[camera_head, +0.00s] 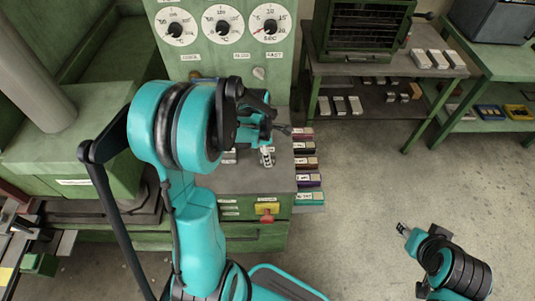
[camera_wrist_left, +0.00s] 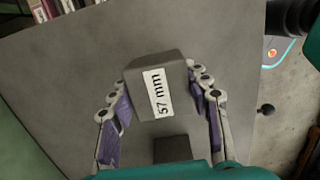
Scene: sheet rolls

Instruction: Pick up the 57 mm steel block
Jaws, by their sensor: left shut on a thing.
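The 57 mm steel block (camera_wrist_left: 147,88) is a dark grey block with a white "57 mm" label, in the middle of the left wrist view. My left gripper (camera_wrist_left: 165,108) is shut on it, with a purple-padded finger on each side. In the head view my left gripper (camera_head: 267,154) is over the grey bench top, partly hidden by my own arm, and I cannot make out the block there. My right gripper (camera_head: 404,229) is at the lower right of the head view, over the floor, far from the block; its opening is too small to tell.
Another dark block (camera_wrist_left: 172,149) shows below the held one in the wrist view. Coloured labelled boxes (camera_head: 308,163) line the right edge of the bench (camera_head: 245,180). A green panel with dials (camera_head: 223,25) stands behind.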

